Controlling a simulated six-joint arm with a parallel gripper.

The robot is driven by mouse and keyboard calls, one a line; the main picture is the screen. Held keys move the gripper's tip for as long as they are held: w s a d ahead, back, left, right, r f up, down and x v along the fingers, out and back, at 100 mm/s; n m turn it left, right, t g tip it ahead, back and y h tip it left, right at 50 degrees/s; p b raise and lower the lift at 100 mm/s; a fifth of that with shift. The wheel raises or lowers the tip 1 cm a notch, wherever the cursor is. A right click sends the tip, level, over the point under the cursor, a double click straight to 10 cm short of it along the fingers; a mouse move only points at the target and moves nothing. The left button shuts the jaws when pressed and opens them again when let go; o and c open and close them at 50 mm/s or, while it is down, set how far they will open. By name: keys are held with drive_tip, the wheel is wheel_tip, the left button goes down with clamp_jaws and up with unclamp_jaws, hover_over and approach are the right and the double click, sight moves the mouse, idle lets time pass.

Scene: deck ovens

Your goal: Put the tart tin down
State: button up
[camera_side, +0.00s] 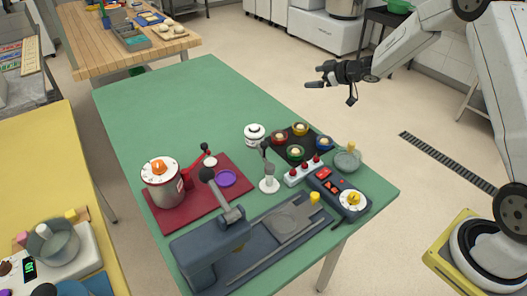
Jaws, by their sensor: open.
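My gripper (314,77) is open and empty, held in the air beyond the right edge of the green table (165,102), apart from everything on it. I cannot tell for sure which one is the task's tart tin.
A red-and-steel pot-like machine (162,187) and a grey lever press (215,245) stand at the front. A white jar (254,134), a control box (340,190) and a grey bowl (347,160) crowd the right. The table's far left is clear.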

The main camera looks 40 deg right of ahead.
drive_tip(key=s+a+f+m+g+h, duration=0.1)
drive_tip(key=s+a+m+g, duration=0.2)
drive_tip(key=s, duration=1.2)
drive_tip(key=s+a+f+m+g+h, duration=0.1)
drive_tip(key=s+a+m+g+h, duration=0.1)
drive_tip(key=s+a+g, duration=0.4)
drive_tip(key=s+a+m, duration=0.1)
drive_tip(key=s+a, duration=0.4)
drive_tip(key=s, duration=0.5)
drive_tip(key=shift+a+g, duration=0.3)
drive_tip(key=shift+g, duration=0.1)
drive_tip(key=shift+m, duration=0.3)
drive_tip(key=w+d+f+m+y, duration=0.1)
drive_tip(key=w+d+f+m, duration=0.2)
drive_tip(key=w+d+m, duration=0.3)
drive_tip(key=w+d+f+m+y, duration=0.1)
drive_tip(key=w+d+f+m, duration=0.2)
drive_tip(key=w+m, duration=0.6)
drive_tip(key=w+d+f+m+g+y, duration=0.1)
drive_tip(key=w+d+f+m, duration=0.3)
drive_tip(key=w+d+m, duration=0.3)
drive_tip(key=shift+w+d+m, duration=0.3)
drive_tip(key=shift+w+d, duration=0.1)
drive_tip(key=shift+d, duration=0.4)
drive_tip(key=shift+f, duration=0.2)
